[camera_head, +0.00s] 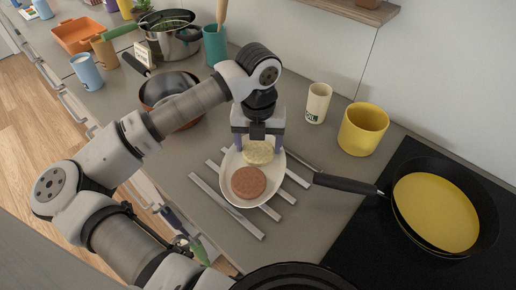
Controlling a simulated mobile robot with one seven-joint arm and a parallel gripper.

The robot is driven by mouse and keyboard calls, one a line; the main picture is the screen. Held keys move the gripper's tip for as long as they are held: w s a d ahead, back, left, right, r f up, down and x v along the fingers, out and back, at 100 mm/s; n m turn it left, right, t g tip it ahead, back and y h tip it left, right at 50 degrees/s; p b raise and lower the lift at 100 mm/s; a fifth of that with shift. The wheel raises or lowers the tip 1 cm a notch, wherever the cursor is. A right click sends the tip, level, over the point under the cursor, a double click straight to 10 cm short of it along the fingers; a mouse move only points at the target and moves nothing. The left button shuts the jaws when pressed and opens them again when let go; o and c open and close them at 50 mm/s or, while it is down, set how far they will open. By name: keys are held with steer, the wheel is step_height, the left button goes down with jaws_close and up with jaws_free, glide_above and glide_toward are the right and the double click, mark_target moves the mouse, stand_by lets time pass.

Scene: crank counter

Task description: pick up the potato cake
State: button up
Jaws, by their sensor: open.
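A pale, round, speckled cake (257,153), which looks like the potato cake, lies in a white shallow dish (228,172). A reddish-brown round patty (248,182) lies in the same dish, on the near side of the pale cake. My gripper (259,144) points down over the pale cake, its fingers apart, one towards each side of it. The gripper hides the cake's far edge. I cannot tell how far the fingertips are above the dish.
Metal bars (226,207) lie under and beside the dish. A black skillet with yellow contents (436,212) stands at right, its handle reaching towards the dish. A yellow pot (363,129) and a cream cup (318,103) stand behind. A dark pan (170,88) is at left.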

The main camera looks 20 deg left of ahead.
steer(key=shift+f, duration=0.3)
steer(key=c, duration=0.6)
steer(key=shift+c, duration=0.2)
steer(key=shift+r, duration=0.15)
